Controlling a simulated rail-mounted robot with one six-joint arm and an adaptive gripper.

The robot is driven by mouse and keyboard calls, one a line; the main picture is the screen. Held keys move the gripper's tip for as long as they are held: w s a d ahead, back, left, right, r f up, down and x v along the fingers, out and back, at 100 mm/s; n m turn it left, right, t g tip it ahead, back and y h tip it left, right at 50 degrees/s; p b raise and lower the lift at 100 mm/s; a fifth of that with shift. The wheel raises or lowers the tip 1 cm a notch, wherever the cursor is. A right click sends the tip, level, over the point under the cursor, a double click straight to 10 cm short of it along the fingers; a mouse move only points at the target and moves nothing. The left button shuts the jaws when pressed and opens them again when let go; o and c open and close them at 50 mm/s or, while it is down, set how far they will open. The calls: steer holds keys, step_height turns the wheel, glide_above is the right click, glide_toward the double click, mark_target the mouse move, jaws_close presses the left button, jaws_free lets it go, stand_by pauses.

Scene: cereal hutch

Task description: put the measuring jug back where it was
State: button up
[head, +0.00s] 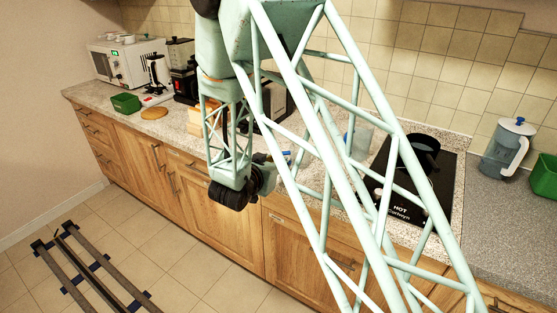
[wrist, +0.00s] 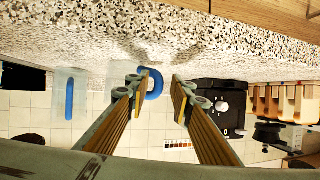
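In the wrist view, which looks upside down, a blue loop handle (wrist: 154,84) shows between my fingertips; I take it to be the measuring jug's. The clear body beside it is faint and partly behind the left finger. My gripper (wrist: 157,88) is open, with a finger on either side of the handle. I cannot tell whether either finger touches it. A second clear container with a blue strip (wrist: 69,97) stands to the left.
A black hob (head: 440,180) with a dark pan (head: 424,148) lies right of my arm. A clear lidded pitcher (head: 507,148) and a green bin (head: 545,176) stand farther right. A black appliance (wrist: 218,105) and a wooden rack (wrist: 275,102) show in the wrist view.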

steer(key=p+v, duration=0.1)
steer(key=v, duration=0.8)
steer(key=shift+s, duration=0.3)
steer(key=shift+r, duration=0.1)
steer(key=shift+c, duration=1.1)
steer(key=shift+a, duration=0.1)
